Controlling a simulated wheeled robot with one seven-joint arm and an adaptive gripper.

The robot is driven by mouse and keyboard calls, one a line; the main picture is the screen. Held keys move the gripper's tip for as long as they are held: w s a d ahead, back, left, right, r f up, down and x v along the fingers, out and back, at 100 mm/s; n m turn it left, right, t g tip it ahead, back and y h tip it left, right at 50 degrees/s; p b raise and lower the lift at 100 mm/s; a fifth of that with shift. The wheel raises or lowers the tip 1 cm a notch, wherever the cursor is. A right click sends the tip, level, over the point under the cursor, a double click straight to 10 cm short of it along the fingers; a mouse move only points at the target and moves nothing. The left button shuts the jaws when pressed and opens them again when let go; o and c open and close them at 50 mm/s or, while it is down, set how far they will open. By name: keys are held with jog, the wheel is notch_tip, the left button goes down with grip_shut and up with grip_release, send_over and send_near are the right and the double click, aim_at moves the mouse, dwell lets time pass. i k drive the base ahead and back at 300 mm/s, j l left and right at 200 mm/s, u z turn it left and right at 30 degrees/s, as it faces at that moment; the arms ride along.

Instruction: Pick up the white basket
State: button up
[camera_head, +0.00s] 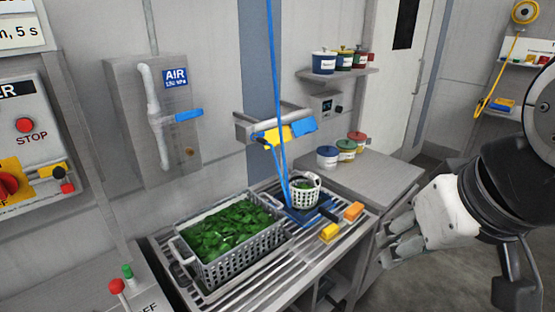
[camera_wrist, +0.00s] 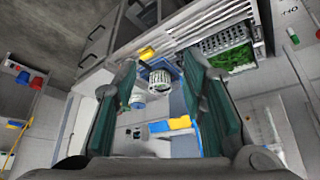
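In the wrist view the basket (camera_wrist: 163,77) appears between my fingers but farther off. My gripper (camera_head: 392,241) is right of the counter in the head view, apart from the basket. Its two green-lined fingers are spread wide with nothing between them, as the wrist view of my gripper (camera_wrist: 158,62) shows.
Blue lines (camera_head: 276,90) hang down to the basket's left side. The grey crate (camera_head: 240,255) stands close on its left. A wall shelf (camera_head: 262,132) with yellow and blue items is above and behind.

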aim_at(303, 196)
jog(key=i+l+u, duration=0.3)
jog(key=l, duration=0.35)
jog(key=i+l+u, duration=0.3)
jog(key=l, duration=0.45)
jog(key=i+l+u, duration=0.3)
jog(key=l, duration=0.5)
